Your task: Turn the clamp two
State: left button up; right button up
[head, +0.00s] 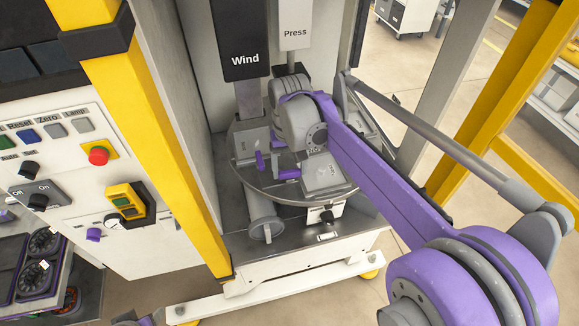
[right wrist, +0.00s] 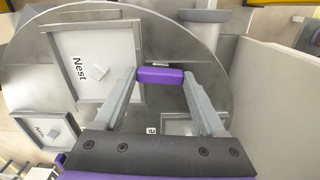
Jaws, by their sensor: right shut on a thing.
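My right gripper (right wrist: 163,78) is shut on a small purple clamp handle (right wrist: 160,75), which spans the gap between its two grey fingers in the right wrist view. The handle lies over the round grey turntable (right wrist: 225,55), beside a white plate marked Nest (right wrist: 95,62). In the head view my right arm reaches in from the right, and the right gripper (head: 279,163) is small and partly hidden at the turntable (head: 245,182). No number shows on the clamp.
The Wind post (head: 246,60) and Press post (head: 295,25) stand over the turntable. A grey cylinder (head: 263,215) is at its front. A yellow post (head: 160,150) and a button panel (head: 60,150) are on the left. More nests (right wrist: 45,130) sit on the turntable.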

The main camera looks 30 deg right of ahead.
aim_at(289, 172)
jog(key=shift+n, duration=0.6)
jog(key=o, duration=1.3)
notch_tip(289, 172, up, 11)
jog(key=shift+f+p, duration=0.1)
jog(key=shift+p, duration=0.25)
jog(key=s+a+f+n+t, duration=0.1)
jog(key=s+a+f+t, duration=0.1)
jog(key=s+f, duration=0.3)
jog(key=s+a+f+t, duration=0.1)
jog(key=s+a+f, duration=0.1)
jog(key=s+f, duration=0.3)
jog(key=s+a+f+n+t, duration=0.1)
jog(key=s+a+f+t, duration=0.1)
jog(key=s+f, duration=0.3)
jog(key=shift+a+f+n+t, duration=0.15)
jog(key=shift+a+f, duration=0.05)
jog(key=shift+f, duration=0.5)
jog(key=shift+a+f+n+t, duration=0.15)
jog(key=shift+a+f, duration=0.05)
jog(key=shift+f, duration=0.45)
